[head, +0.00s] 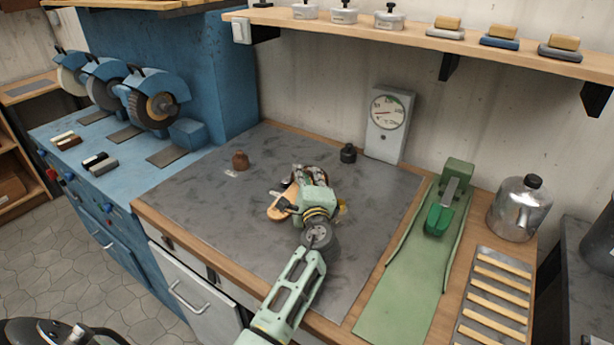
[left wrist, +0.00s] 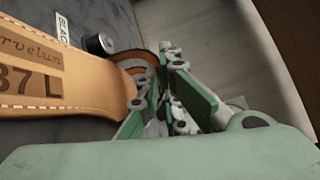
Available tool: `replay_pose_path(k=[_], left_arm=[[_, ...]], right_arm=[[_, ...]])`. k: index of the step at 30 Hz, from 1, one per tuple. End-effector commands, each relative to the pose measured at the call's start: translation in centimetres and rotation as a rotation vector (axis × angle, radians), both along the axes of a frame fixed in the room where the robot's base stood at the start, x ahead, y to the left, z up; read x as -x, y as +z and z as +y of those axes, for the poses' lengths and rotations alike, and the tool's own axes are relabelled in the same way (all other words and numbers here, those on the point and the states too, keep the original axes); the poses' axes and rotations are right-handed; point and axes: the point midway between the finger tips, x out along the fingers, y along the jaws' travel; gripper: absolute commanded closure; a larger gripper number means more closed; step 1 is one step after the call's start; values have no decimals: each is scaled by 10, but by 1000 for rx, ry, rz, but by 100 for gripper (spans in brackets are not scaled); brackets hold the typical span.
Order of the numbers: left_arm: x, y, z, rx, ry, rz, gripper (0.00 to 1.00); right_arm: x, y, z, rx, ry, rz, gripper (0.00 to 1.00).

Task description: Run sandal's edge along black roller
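The tan sandal (head: 278,211) is on or just above the dark mat, its insole to the left of my left gripper and patterned straps behind it. In the left wrist view its stitched insole (left wrist: 70,85), stamped "37 L", reaches the fingers. My left gripper (head: 301,192) is over the sandal's middle; its green-padded fingers (left wrist: 165,95) show close up, and whether they clamp the sandal is unclear. A small black cylinder (left wrist: 99,44) lies beyond the insole beside a label reading "BLAC". A squat black piece (head: 348,153) stands at the mat's back. My right gripper is not seen.
A brown piece (head: 240,160) stands on the mat (head: 190,205) by a small label. A dial gauge (head: 388,125) stands at the back. A green fixture (head: 440,210), metal pot (head: 519,208) and slatted rack (head: 490,300) are right. Grinding wheels (head: 152,103) are left.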

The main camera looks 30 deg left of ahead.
Motion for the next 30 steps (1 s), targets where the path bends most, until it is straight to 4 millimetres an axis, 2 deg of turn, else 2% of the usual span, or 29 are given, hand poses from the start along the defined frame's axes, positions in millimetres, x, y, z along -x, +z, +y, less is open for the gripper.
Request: replay_pose_path(k=[11,30], left_arm=[[-1,0,2,1,2,1,100],[-16,2,6,16,11,15,100]], right_arm=[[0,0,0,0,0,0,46],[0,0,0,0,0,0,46]])
